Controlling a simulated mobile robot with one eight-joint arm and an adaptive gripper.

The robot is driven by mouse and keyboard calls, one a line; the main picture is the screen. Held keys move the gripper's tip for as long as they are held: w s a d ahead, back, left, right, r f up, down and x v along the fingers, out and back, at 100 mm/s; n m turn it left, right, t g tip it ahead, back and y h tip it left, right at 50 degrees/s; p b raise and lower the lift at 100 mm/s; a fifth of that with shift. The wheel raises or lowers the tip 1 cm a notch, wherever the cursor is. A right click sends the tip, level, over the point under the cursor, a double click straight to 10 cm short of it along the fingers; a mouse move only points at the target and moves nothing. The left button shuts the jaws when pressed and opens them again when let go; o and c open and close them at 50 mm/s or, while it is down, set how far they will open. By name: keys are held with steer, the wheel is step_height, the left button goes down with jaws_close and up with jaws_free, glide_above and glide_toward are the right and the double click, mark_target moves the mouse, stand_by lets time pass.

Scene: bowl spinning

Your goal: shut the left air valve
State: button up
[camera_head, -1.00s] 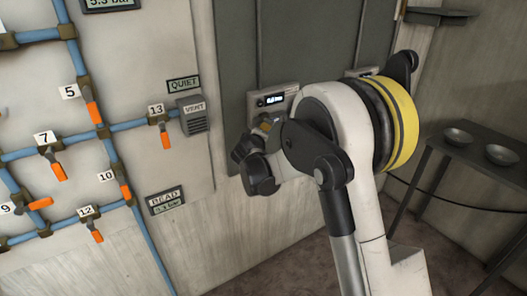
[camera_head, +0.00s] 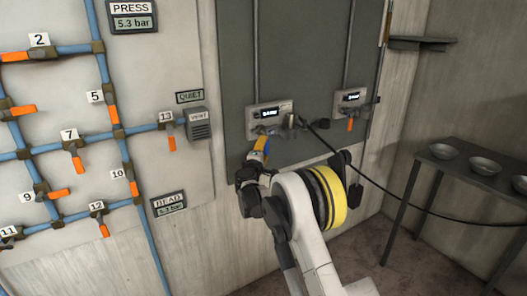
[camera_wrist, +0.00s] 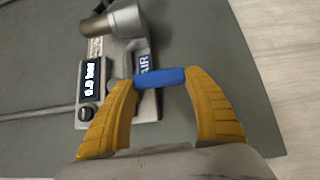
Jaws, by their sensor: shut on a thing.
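The left air valve unit (camera_head: 268,112) is a grey box with a small lit display, mounted low on the dark wall panel. In the wrist view, its body (camera_wrist: 118,72) lies at upper left, beside a blue AIR label. My gripper (camera_head: 261,146) is at the unit's lower edge. In the wrist view, my gripper's yellow fingers (camera_wrist: 160,84) are closed on the blue valve handle (camera_wrist: 162,77), one finger at each end of it. The handle lies roughly crosswise in that view. In the head view, my fingers mostly hide the handle.
A similar unit (camera_head: 349,98) with an orange handle is to the right. A black cable runs from between the units toward the right. Pipes with several numbered orange valves fill the left wall. A dark table (camera_head: 470,168) with bowls stands at right.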

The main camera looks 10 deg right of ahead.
stand_by(0.3)
steer(key=o, duration=1.4)
steer(key=shift+w+d, duration=0.1)
steer(key=shift+d, duration=0.05)
steer(key=shift+o, duration=0.2)
steer(key=v, duration=1.2)
